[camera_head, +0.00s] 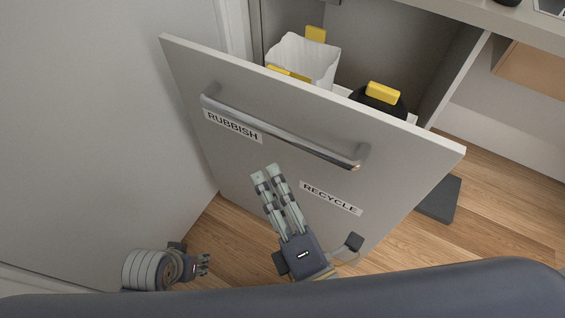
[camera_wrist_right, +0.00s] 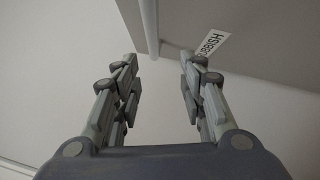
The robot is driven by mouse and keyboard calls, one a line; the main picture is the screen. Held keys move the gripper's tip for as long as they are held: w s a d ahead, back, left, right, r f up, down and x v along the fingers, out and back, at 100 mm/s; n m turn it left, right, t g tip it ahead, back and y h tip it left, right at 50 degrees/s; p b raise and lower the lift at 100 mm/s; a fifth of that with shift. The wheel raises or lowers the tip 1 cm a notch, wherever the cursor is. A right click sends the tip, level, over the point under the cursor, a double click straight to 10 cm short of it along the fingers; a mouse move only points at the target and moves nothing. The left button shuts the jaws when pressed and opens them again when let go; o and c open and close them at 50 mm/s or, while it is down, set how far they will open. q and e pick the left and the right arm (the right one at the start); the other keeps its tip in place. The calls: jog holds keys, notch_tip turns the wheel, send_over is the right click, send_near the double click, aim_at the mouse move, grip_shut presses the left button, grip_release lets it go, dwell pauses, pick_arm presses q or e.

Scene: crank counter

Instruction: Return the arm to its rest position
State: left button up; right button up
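My right gripper (camera_head: 265,173) is in front of the pulled-out drawer front, below its handle and between the two labels. Its two fingers are apart with nothing between them, as the right wrist view (camera_wrist_right: 160,75) also shows. My left gripper (camera_head: 207,264) is low at the left, near the floor. It is small in view, and I cannot tell how far its fingers are apart. The drawer front (camera_head: 300,130) carries a metal bar handle (camera_head: 285,130) and the labels RUBBISH (camera_head: 233,126) and RECYCLE (camera_head: 331,197). Neither gripper is seen on the handle.
Behind the drawer front stand a white-lined bin (camera_head: 305,58) and a dark bin (camera_head: 385,105) with yellow parts. A pale wall or panel (camera_head: 100,110) is at the left. A dark flat object (camera_head: 438,200) lies on the wooden floor (camera_head: 500,225) at the right.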

aim_at(273, 128)
jog(key=w+m+h, duration=0.1)
jog(key=d+r+m+h, duration=0.1)
jog(key=w+r+m+t, duration=0.1)
jog(key=shift+w+d+h, duration=0.3)
jog(key=shift+w+h, duration=0.05)
jog(key=shift+h, duration=0.05)
jog(key=shift+x, duration=3.65)
jog(key=shift+w+r, duration=0.1)
jog(key=shift+w, duration=0.2)
